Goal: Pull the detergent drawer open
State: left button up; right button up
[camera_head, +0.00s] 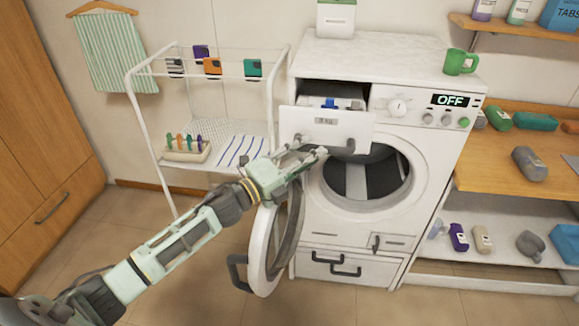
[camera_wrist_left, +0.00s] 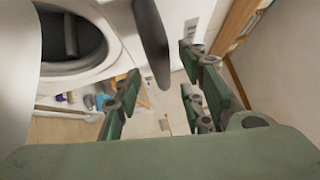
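The detergent drawer (camera_head: 292,123) of the white washing machine (camera_head: 425,165) stands pulled out at the machine's top left. Its white front is tilted in the picture, and blue and white compartments show behind it. The gripper is just below and in front of the drawer front. In the left wrist view, my left gripper (camera_wrist_left: 160,82) has its fingers apart, with a dark bar, likely the handle (camera_wrist_left: 152,40), beyond and between them. I cannot tell whether they touch. My right gripper is not in view.
The round washer door (camera_head: 258,250) hangs open below my left arm. A white drying rack (camera_head: 139,105) stands to the left. A green mug (camera_head: 458,62) stands on the machine top. Wooden shelves (camera_head: 510,180) with bottles are at right. Floor in front is clear.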

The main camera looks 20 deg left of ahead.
pick_arm(q)
jog(key=v, duration=0.8)
jog(key=shift+s, duration=0.1)
